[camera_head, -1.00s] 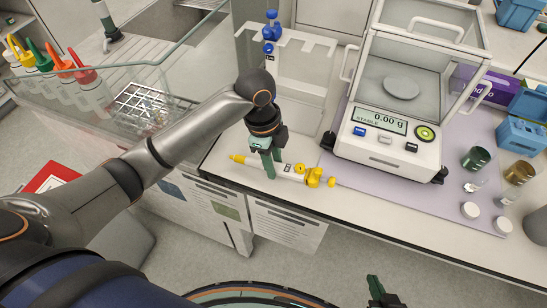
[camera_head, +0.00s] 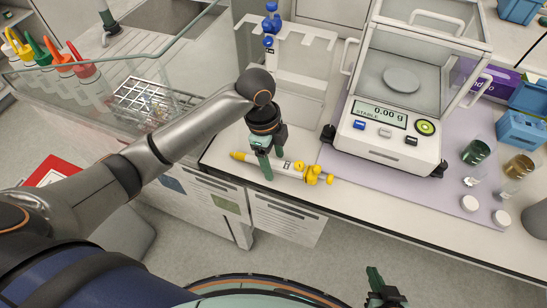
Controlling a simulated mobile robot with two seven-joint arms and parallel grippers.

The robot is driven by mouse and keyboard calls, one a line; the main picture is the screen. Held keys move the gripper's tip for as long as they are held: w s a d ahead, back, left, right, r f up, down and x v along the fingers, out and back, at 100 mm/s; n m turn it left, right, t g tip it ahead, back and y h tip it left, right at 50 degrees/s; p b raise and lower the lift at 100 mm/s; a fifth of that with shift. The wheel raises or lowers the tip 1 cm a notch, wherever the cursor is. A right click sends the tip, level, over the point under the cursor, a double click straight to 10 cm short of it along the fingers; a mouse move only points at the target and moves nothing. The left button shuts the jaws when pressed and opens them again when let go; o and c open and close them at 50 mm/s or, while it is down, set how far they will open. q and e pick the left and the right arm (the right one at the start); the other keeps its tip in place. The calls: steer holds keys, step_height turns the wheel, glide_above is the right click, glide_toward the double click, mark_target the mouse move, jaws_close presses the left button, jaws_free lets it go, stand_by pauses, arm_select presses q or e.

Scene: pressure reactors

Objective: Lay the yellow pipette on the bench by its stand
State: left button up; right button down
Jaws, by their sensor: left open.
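The yellow pipette (camera_head: 288,168), white-bodied with yellow ends, lies flat along the front of the bench, its yellow tip to the left. The white pipette stand (camera_head: 313,85) is just behind it, with a blue pipette (camera_head: 270,25) hanging at its left. My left gripper (camera_head: 272,166) is open, pointing down at the pipette's left half. One finger is in front of the pipette; the other is partly hidden, and I cannot tell whether either touches it. My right gripper (camera_head: 384,288) is cut off at the bottom edge, away from the bench; its opening is unclear.
A balance (camera_head: 390,130) stands on a lilac mat (camera_head: 345,170) to the right. Small glass vessels (camera_head: 477,152) and white caps (camera_head: 470,203) are farther right. A glass panel (camera_head: 190,50), wire rack (camera_head: 140,100) and coloured-top bottles (camera_head: 85,70) are at left.

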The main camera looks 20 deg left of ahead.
arm_select(q)
step_height(320, 180, up, 12)
steer(key=a+p, duration=0.1)
steer(key=a, duration=0.1)
steer(key=shift+r, duration=0.2)
stand_by(0.3)
